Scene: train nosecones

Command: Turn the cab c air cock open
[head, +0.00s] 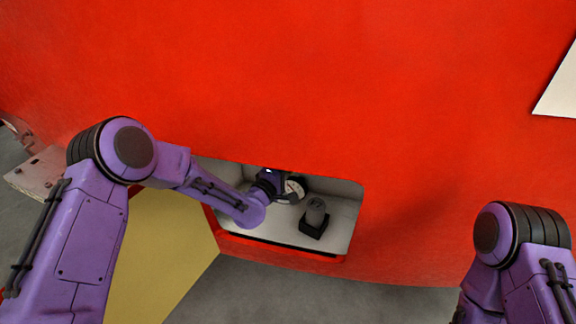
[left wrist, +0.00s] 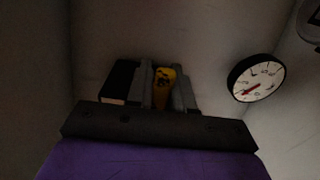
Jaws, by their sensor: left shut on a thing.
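My left arm reaches into a pale recess (head: 345,228) in the red nosecone (head: 300,80). In the left wrist view my left gripper (left wrist: 164,78) is shut on a small yellow handle (left wrist: 165,90), which looks like the air cock. The fingers stand on both sides of it, and its lower part is hidden by the gripper body. In the head view the left gripper (head: 268,182) is at the upper part of the recess, and the yellow handle is hidden there. No cab lettering is readable. My right gripper is out of frame; only part of its arm shows at the right.
A round white gauge (head: 293,190) with a red needle is right of the gripper, also in the left wrist view (left wrist: 257,78). A dark block (left wrist: 118,82) sits left of the fingers. A yellow panel (head: 160,250) is below left.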

